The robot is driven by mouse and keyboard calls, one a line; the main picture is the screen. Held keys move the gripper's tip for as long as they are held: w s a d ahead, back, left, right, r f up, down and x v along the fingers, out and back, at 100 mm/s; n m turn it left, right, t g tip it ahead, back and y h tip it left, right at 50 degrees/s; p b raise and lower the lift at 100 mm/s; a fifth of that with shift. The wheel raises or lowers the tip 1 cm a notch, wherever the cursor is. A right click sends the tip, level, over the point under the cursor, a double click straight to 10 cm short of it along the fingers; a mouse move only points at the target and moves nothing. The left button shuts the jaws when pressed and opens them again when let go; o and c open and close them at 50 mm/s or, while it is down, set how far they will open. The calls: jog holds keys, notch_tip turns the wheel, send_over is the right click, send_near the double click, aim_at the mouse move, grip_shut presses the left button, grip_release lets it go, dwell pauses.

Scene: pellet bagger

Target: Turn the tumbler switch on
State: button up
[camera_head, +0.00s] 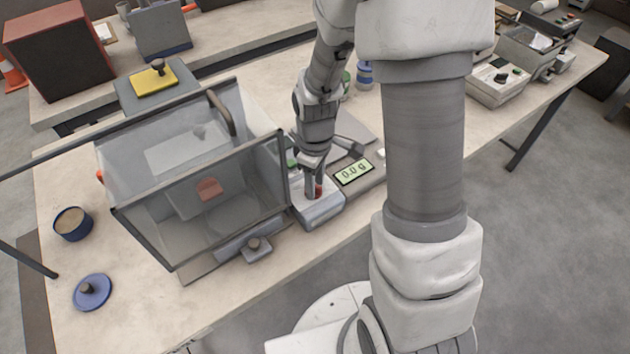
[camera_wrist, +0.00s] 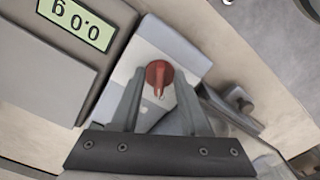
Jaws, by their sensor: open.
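The tumbler switch is a red knob (camera_wrist: 158,74) on the sloped pale top of a small grey box (camera_head: 320,209), at the front edge of the bench. In the head view its red (camera_head: 319,190) shows only partly behind my fingers. My gripper (camera_head: 313,189) points down at the box from above. In the wrist view my gripper (camera_wrist: 159,80) is open, with one finger on each side of the red knob. A gap shows between the knob and each finger. I cannot tell whether the fingertips touch the box top.
A glass-walled enclosure (camera_head: 136,221) stands just left of the box. A display (camera_head: 354,172) reading 0.0 g is to the right. A grey knob (camera_head: 254,245) sits in front of the enclosure. A blue cup (camera_head: 73,223) and blue lid (camera_head: 92,290) are at left.

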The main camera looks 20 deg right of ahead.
jog(key=shift+c, duration=0.3)
grip_shut()
jog(key=m+b, duration=0.1)
jog(key=m, duration=0.5)
jog(key=shift+a, duration=0.15)
jog(key=m, duration=0.5)
jog(key=shift+a+m, duration=0.1)
jog(key=shift+m, duration=0.3)
dwell(0.3)
jog(key=shift+o, duration=0.3)
grip_release()
